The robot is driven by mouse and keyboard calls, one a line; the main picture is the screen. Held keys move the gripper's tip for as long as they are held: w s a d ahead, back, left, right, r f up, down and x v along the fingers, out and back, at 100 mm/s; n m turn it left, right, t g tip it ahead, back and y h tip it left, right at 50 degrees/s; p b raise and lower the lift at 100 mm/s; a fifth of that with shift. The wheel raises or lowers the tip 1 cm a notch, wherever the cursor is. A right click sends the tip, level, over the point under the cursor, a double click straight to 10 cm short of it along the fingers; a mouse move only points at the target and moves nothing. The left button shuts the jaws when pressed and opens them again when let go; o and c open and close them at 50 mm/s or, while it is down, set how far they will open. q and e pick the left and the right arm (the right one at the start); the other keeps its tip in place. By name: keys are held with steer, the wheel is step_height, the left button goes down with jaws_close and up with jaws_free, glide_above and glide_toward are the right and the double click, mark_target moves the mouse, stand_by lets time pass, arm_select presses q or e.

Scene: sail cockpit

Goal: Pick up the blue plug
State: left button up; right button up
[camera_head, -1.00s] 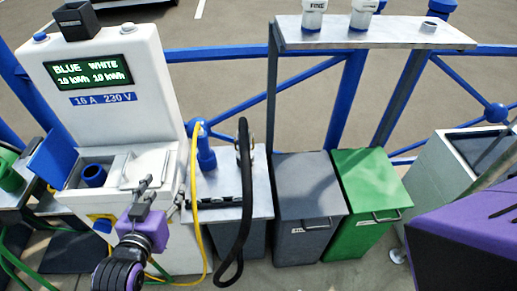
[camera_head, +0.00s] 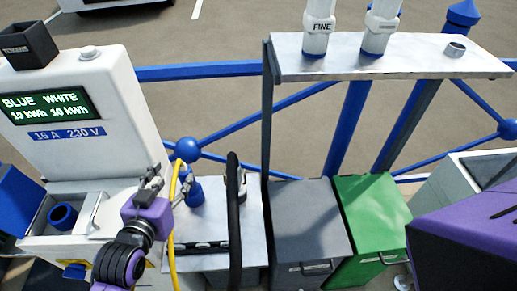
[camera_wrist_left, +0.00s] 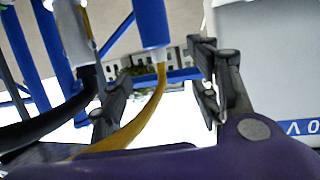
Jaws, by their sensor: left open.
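The blue plug (camera_head: 194,191) stands upright over the metal-topped stand, with a yellow cable (camera_head: 172,222) hanging from it. In the left wrist view the blue plug (camera_wrist_left: 151,24) shows at top centre, its yellow cable (camera_wrist_left: 148,104) curving down to the lower left. My left gripper (camera_head: 170,180) is open beside the plug, just left of it in the head view. In the left wrist view its fingers (camera_wrist_left: 162,82) stand either side of the cable, with the plug farther out. Contact cannot be told. My right gripper is not in view.
A white pedestal (camera_head: 85,55) with a blue socket (camera_head: 62,215) stands at left. A black hose (camera_head: 234,215) hangs right of the plug. Grey (camera_head: 300,220) and green (camera_head: 370,220) bins and a shelf (camera_head: 390,60) with white fittings stand to the right.

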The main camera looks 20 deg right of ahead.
arm_select(q)
step_height(320, 180, down, 6)
glide_above(194, 193)
steer(key=w, duration=0.2)
steer(key=f, duration=0.2)
steer(key=shift+w+a+f, duration=0.15)
steer(key=shift+a+f, duration=0.1)
steer(key=shift+f, duration=0.05)
steer(key=shift+c, duration=0.5)
jaws_close()
